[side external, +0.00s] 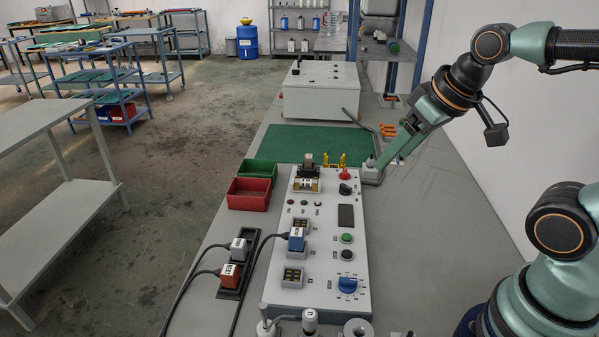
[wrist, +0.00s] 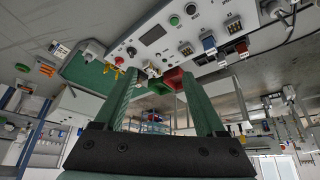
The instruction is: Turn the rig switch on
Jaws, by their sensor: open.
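A grey rig panel (side external: 325,255) lies on the bench with several controls. A black rotary switch (side external: 345,188) sits near its far right corner, beside a red knob (side external: 345,174). Which control is the rig switch I cannot read. The black switch also shows in the wrist view (wrist: 131,51), with the red knob (wrist: 119,61) near it. My gripper (side external: 382,164) is open and empty, to the right of and beyond the panel's far end, above the bench. In the wrist view, its two green fingers (wrist: 163,76) are spread apart, with the panel beyond their tips.
The panel also has a blue dial (side external: 347,285), a green button (side external: 347,238) and plugged connectors. Red (side external: 248,195) and green (side external: 262,168) bins stand left. A green mat (side external: 310,140) lies behind.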

